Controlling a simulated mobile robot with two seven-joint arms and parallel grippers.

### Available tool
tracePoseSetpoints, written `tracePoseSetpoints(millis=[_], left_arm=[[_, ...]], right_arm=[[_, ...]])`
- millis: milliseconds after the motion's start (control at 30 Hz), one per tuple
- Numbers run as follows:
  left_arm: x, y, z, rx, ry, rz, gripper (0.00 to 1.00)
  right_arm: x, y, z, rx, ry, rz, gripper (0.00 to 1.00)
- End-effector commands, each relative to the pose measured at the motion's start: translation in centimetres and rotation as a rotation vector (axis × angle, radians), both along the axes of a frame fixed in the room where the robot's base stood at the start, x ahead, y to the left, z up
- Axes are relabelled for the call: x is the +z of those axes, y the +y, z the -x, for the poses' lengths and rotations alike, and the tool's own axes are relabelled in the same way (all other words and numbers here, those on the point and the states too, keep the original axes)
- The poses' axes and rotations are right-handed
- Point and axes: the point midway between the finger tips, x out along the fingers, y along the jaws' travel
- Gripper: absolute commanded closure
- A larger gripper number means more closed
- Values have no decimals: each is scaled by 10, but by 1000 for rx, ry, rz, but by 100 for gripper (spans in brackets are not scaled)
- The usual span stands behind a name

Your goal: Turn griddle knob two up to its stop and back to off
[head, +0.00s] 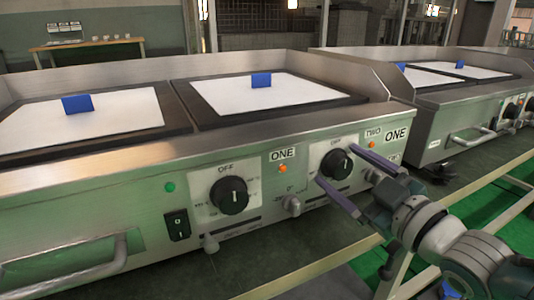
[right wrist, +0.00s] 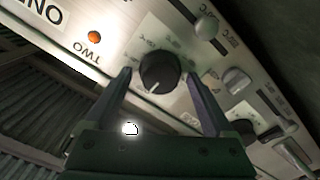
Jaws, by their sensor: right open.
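Knob two (head: 336,164) is a round black knob on the front panel of the near griddle (head: 100,165), beside the TWO label (head: 373,132). My right gripper (head: 337,163) is open, with one finger on each side of knob two. In the right wrist view, knob two (right wrist: 159,70) sits between the fingertips of the right gripper (right wrist: 159,79), with a gap on both sides. Its white pointer mark faces the lower left there, on the side toward the gripper's palm. Whether the fingers reach past the knob's face is hard to tell. My left gripper is not in view.
Knob one (head: 229,195) and a black switch (head: 177,225) are to the left on the same panel. An orange lamp (right wrist: 94,37) is by the TWO label. Small metal levers (head: 292,206) stick out below. A second griddle (head: 450,100) stands at the right.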

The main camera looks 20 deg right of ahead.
Motion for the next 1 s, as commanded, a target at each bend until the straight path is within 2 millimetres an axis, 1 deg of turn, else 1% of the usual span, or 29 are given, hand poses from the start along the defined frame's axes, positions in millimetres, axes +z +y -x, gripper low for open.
tracePoseSetpoints(millis=[133, 233, 500, 633, 700, 800, 1000], left_arm=[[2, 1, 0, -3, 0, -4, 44], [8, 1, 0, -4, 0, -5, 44], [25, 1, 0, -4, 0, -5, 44], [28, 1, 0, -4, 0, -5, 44], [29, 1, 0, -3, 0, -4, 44], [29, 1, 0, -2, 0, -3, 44], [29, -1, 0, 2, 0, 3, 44]], right_arm=[[0, 0, 4, 0, 2, -1, 12], [1, -1, 15, -1, 5, -1, 12], [1, -6, 70, 0, 6, -1, 12], [0, -7, 89, 0, 4, 0, 12], [0, -7, 95, 0, 1, 0, 12], [0, -8, 99, 0, 0, 0, 12], [0, -8, 99, -1, -1, 0, 12]])
